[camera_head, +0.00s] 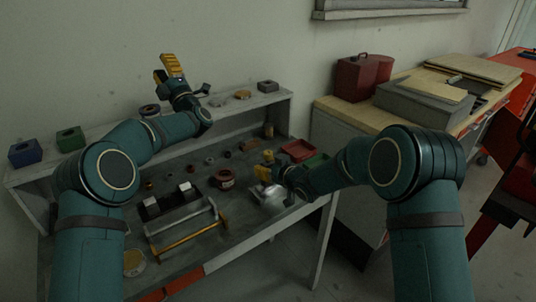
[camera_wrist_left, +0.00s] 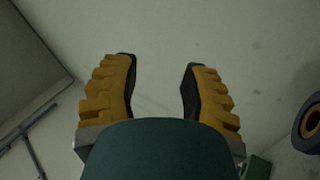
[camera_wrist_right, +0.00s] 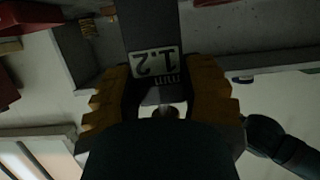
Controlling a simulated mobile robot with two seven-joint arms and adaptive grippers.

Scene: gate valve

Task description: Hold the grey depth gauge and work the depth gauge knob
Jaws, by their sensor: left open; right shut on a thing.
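The grey depth gauge (camera_wrist_right: 152,28) is a dark grey upright block with a white label reading "1.2 mm" in the right wrist view, where it appears upside down. My right gripper (camera_wrist_right: 165,88) is shut on it, with a yellow finger on either side. A small rounded part (camera_wrist_right: 166,112), possibly the knob, shows just below the label between the fingers. In the head view my right gripper (camera_head: 265,174) is over the right side of the bench, and the gauge is hard to make out there. My left gripper (camera_head: 168,70) is raised near the wall; its fingers (camera_wrist_left: 158,85) are open and empty.
The grey workbench (camera_head: 185,240) carries several small parts, a dark box (camera_head: 168,203), a yellow-handled frame (camera_head: 185,235) and a red tray (camera_head: 298,150). A back shelf (camera_head: 282,95) holds small blocks. A wooden-topped cabinet (camera_head: 345,112) stands to the right.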

